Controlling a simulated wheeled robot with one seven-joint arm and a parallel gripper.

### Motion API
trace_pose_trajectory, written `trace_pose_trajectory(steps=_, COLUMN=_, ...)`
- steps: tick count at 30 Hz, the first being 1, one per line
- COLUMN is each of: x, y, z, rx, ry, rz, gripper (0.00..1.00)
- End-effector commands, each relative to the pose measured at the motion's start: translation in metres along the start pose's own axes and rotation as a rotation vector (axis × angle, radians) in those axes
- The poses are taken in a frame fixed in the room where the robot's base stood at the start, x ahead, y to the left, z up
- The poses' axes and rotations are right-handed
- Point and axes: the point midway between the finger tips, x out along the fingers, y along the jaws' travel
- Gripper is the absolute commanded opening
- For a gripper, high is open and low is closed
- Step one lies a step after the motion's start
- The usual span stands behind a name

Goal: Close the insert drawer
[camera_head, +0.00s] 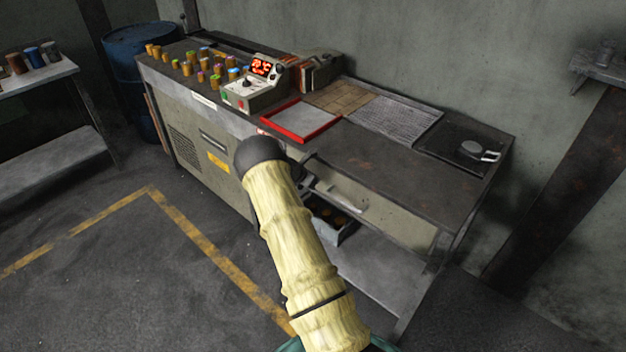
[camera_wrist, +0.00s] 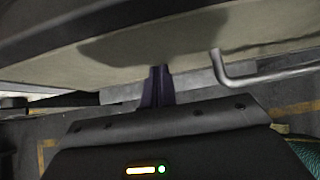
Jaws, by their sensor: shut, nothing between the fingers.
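A beige drawer front (camera_head: 388,216) with a pale bar handle (camera_head: 348,197) sits under the right half of the workbench. In the wrist view a beige panel (camera_wrist: 120,58) spans the top, with a grey bar handle (camera_wrist: 268,76) at the right. My gripper (camera_wrist: 160,72) is shut and empty, its dark fingertips at the panel's lower edge, left of the handle. I cannot tell whether they touch it. In the head view my arm hides most of the gripper, and how far the drawer stands out is unclear.
The workbench top (camera_head: 400,175) carries a red-edged tray (camera_head: 303,120), a control box (camera_head: 253,92) and several coloured cylinders. A grey bin (camera_head: 345,232) with orange-brown items is below the drawer front. The floor (camera_head: 130,260) to the left is clear.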

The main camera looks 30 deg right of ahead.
Motion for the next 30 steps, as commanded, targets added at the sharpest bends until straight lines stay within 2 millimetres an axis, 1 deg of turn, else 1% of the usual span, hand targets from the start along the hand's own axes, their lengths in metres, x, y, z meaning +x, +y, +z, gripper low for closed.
trace_pose_trajectory(steps=1, x=-0.004, y=0.0, z=0.003, rx=0.001, ry=-0.01, rz=0.0, gripper=0.0)
trace_pose_trajectory(steps=2, x=-0.007, y=0.001, z=0.0, rx=0.001, ry=-0.009, rz=0.001, gripper=0.0)
trace_pose_trajectory(steps=7, x=-0.029, y=0.003, z=-0.024, rx=0.0, ry=-0.003, rz=0.002, gripper=0.0)
trace_pose_trajectory(steps=8, x=-0.035, y=0.004, z=-0.025, rx=0.002, ry=-0.003, rz=0.003, gripper=0.0)
trace_pose_trajectory(steps=9, x=-0.044, y=0.005, z=-0.025, rx=0.003, ry=-0.002, rz=0.006, gripper=0.0)
trace_pose_trajectory(steps=15, x=-0.083, y=0.002, z=-0.025, rx=0.006, ry=0.0, rz=0.003, gripper=0.0)
trace_pose_trajectory(steps=21, x=-0.113, y=-0.001, z=-0.022, rx=0.011, ry=0.001, rz=-0.005, gripper=0.0)
trace_pose_trajectory(steps=25, x=-0.122, y=-0.002, z=-0.021, rx=0.012, ry=0.002, rz=-0.007, gripper=0.0)
trace_pose_trajectory(steps=30, x=-0.123, y=-0.003, z=-0.022, rx=0.012, ry=0.002, rz=-0.009, gripper=0.0)
